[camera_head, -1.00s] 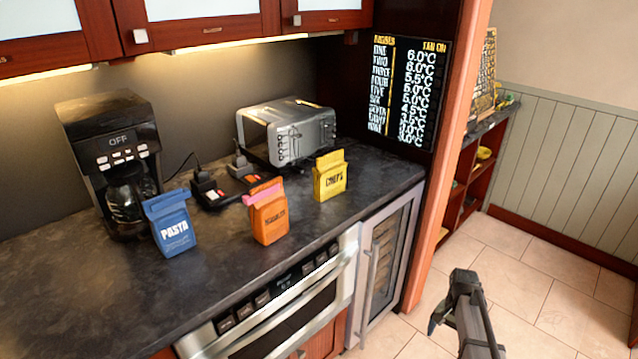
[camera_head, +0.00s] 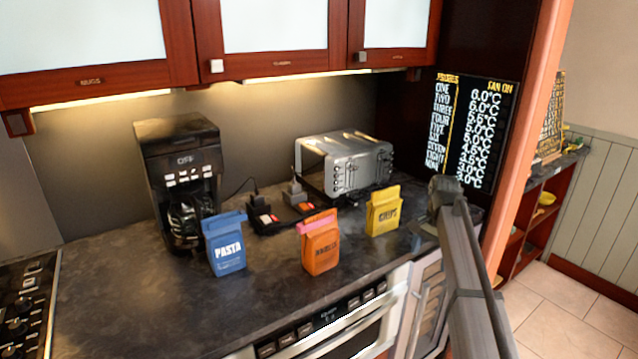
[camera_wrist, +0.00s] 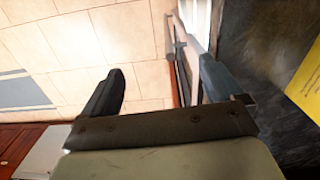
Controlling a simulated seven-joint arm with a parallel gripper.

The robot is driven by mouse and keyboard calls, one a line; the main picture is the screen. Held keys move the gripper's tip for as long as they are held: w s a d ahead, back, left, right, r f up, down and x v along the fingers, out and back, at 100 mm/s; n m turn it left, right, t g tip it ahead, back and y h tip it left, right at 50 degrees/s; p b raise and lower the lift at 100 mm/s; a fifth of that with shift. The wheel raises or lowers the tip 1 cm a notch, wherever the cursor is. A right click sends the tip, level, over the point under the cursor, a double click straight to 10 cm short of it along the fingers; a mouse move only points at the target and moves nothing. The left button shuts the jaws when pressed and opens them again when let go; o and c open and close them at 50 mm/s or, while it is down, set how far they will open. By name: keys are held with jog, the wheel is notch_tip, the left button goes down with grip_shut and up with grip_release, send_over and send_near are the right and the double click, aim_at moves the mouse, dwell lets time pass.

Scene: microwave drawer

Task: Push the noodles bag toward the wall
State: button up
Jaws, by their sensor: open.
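The noodles bag (camera_head: 320,247) is orange with a pink top and stands upright on the dark counter in the head view. It is between the blue pasta bag (camera_head: 226,246) and the yellow chips bag (camera_head: 383,214). The grey wall (camera_head: 262,135) is behind the counter. My gripper (camera_head: 432,218) is at the counter's right end, right of the chips bag and apart from the noodles bag. In the wrist view my gripper (camera_wrist: 160,72) is open with nothing between its fingers. The noodles bag does not show there.
Behind the bags are a coffee maker (camera_head: 182,175), a toaster (camera_head: 343,163) and black plugs with a cord (camera_head: 265,218). The chips bag shows at the wrist view's right edge (camera_wrist: 305,88). Upper cabinets (camera_head: 280,38) hang above. The counter's front left (camera_head: 130,295) is clear.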

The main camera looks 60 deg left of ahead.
jog(key=s+a+r, duration=1.1)
jog(key=s+r, duration=0.1)
notch_tip(320, 180, up, 11)
send_over(318, 230)
jog(key=a, duration=0.1)
jog(key=shift+w+a+f, duration=0.1)
jog(key=shift+w+f, duration=0.1)
jog(key=shift+w, duration=0.25)
notch_tip(318, 230, down, 14)
jog(key=shift+r, duration=0.1)
jog(key=shift+c, duration=0.2)
jog(key=c, duration=1.4)
jog(key=shift+a, duration=0.1)
